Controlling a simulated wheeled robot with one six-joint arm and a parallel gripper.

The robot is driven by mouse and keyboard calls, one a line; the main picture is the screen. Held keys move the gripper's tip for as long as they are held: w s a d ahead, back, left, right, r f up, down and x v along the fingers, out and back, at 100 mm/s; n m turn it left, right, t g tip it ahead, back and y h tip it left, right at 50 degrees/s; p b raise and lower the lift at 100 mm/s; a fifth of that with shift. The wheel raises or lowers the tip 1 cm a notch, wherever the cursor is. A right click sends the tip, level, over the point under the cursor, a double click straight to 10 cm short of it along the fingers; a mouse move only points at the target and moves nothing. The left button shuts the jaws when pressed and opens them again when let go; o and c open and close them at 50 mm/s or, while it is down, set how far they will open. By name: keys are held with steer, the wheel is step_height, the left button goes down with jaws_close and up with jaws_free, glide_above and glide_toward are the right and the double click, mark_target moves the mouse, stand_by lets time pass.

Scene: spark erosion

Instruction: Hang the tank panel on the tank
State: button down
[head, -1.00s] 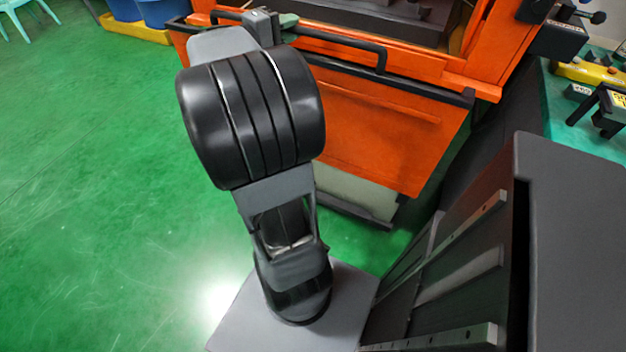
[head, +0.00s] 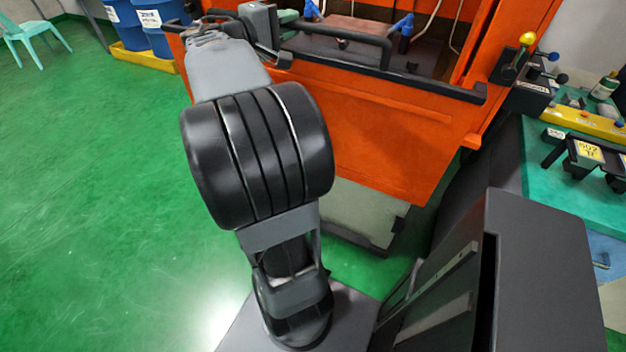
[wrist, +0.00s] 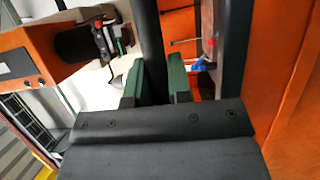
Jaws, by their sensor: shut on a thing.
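The tank panel (head: 365,125) is a flat orange plate with a black rail along its top and a black bar handle (head: 345,36). It stands upright against the front of the orange tank (head: 532,32); I cannot tell whether it is hooked on. My gripper (head: 287,22) is at the panel's upper left, partly hidden by my arm. In the wrist view its green fingers (wrist: 159,82) are shut on a black bar (wrist: 152,45), apparently the handle. Orange faces show to the right there. The panel's left part is hidden behind my arm.
Inside the tank are blue clamps (head: 404,25) and a copper-coloured block (head: 350,26). A green bench (head: 550,190) with tools stands at the right. Blue drums (head: 165,14) are at the back left. Green floor (head: 90,180) is clear at the left.

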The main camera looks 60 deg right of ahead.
step_height(320, 180, up, 23)
steer(key=p, duration=1.3)
steer(key=shift+f, duration=0.15)
steer(key=shift+p, duration=0.3)
steer(key=d+p, duration=0.3)
steer(key=d, duration=1)
steer(key=shift+s, duration=0.15)
steer(key=shift+d, duration=0.1)
stand_by(1.1)
steer(key=shift+d, duration=0.3)
stand_by(0.7)
steer(key=shift+d+p, duration=0.4)
steer(key=shift+d, duration=0.75)
steer(key=shift+f+b, duration=0.15)
steer(key=shift+b, duration=0.2)
